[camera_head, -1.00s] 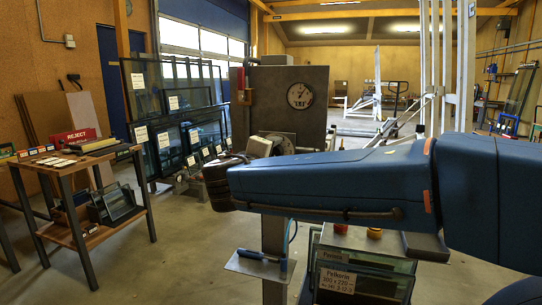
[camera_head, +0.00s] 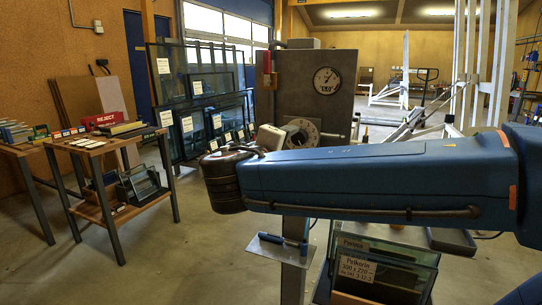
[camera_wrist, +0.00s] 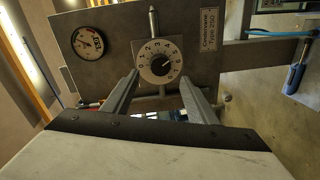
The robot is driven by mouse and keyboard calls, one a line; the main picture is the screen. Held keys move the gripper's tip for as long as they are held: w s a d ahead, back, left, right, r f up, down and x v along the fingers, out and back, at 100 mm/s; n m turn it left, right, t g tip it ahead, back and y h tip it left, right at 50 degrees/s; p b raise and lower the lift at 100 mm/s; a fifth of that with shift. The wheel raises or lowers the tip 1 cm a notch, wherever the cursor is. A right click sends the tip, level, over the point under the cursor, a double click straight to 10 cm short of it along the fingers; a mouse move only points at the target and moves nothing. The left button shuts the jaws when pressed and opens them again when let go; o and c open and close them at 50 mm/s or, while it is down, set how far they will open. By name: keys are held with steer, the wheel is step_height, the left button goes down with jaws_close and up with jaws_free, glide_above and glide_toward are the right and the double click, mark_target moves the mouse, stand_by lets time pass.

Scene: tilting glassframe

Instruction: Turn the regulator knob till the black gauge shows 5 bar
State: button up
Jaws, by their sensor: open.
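The regulator knob (camera_wrist: 158,66) has a black centre on a round pale dial with printed numbers. It sits on a grey panel, and part of its dial shows in the head view (camera_head: 300,131). A gauge (camera_wrist: 88,41) with a white face and dark rim is on the same panel, left of the knob in the wrist view. It also shows in the head view (camera_head: 327,80), but its reading is too small to tell. My gripper (camera_wrist: 158,78) is open, its two fingers pointing towards the knob from either side and below. Contact cannot be told.
Framed glass panes (camera_head: 385,262) stand below my arm. A table with samples (camera_head: 105,140) and a red reject box (camera_head: 100,117) are at the left. Floor between is clear.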

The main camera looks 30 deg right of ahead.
steer(key=v, duration=1)
stand_by(0.4)
stand_by(0.4)
steer(key=s+d+f+g+y, duration=0.2)
steer(key=s+d+f+g, duration=0.15)
steer(key=f, duration=0.45)
steer(key=s+d+f+g+y, duration=0.2)
steer(key=d+f+y, duration=0.15)
steer(key=f, duration=0.55)
steer(key=s+a+f+m+y, duration=0.2)
steer(key=a+f+y, duration=0.1)
steer(key=f+y, duration=0.1)
steer(key=s+a+f+m+y, duration=0.2)
steer(key=a+f+y, duration=0.1)
steer(key=f, duration=0.4)
steer(key=shift+s+m+y, duration=0.3)
steer(key=shift+y, duration=0.25)
steer(key=shift+a+f, duration=0.1)
steer(key=shift+f, duration=0.05)
